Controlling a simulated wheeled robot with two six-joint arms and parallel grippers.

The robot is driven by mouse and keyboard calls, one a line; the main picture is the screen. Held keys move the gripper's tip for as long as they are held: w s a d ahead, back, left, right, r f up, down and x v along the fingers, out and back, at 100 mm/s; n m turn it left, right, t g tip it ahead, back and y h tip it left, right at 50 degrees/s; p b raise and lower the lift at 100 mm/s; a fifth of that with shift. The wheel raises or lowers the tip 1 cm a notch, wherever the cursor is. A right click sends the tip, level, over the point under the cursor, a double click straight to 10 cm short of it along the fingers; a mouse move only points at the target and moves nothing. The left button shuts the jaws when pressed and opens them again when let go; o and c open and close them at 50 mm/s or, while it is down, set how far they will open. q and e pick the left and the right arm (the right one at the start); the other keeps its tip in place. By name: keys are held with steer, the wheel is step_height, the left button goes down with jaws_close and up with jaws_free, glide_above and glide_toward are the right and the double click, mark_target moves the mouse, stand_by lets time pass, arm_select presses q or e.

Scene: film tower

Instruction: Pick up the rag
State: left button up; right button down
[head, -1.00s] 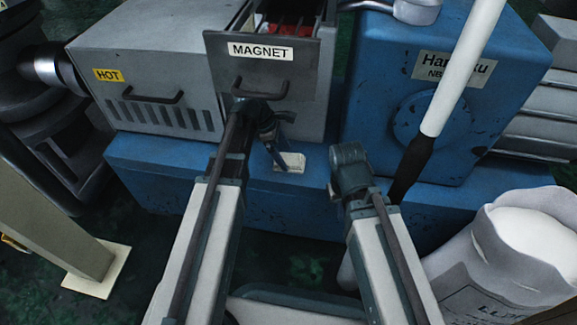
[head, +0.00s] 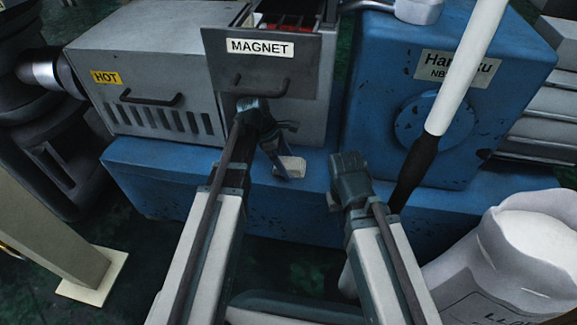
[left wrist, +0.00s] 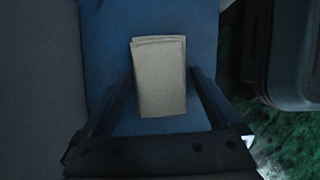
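The rag (head: 291,167) is a small folded beige cloth lying on the blue base below the magnet drawer. In the left wrist view the rag (left wrist: 160,75) lies between the two fingers of my left gripper (left wrist: 160,85), which are spread apart with space on either side. In the head view my left gripper (head: 281,160) points down at the rag, and its fingers partly cover it. My right gripper (head: 337,203) is to the right of the rag, in front of the blue base; its fingers are mostly hidden behind its wrist.
The open drawer marked MAGNET (head: 260,65) stands out just above my left gripper. A grey housing (head: 150,75) with a HOT label is to the left. A blue gearbox (head: 440,100) and a white pole (head: 466,65) are to the right. A bag of white granules (head: 545,235) stands front right.

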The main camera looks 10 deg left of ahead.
mark_target(286, 163)
arm_select(q)
steer(key=c, duration=1)
steer(key=shift+r, duration=0.1)
step_height(286, 163, up, 10)
steer(key=p, duration=1)
steer(key=shift+r, duration=0.15)
steer(key=o, duration=0.7)
steer(key=c, duration=0.5)
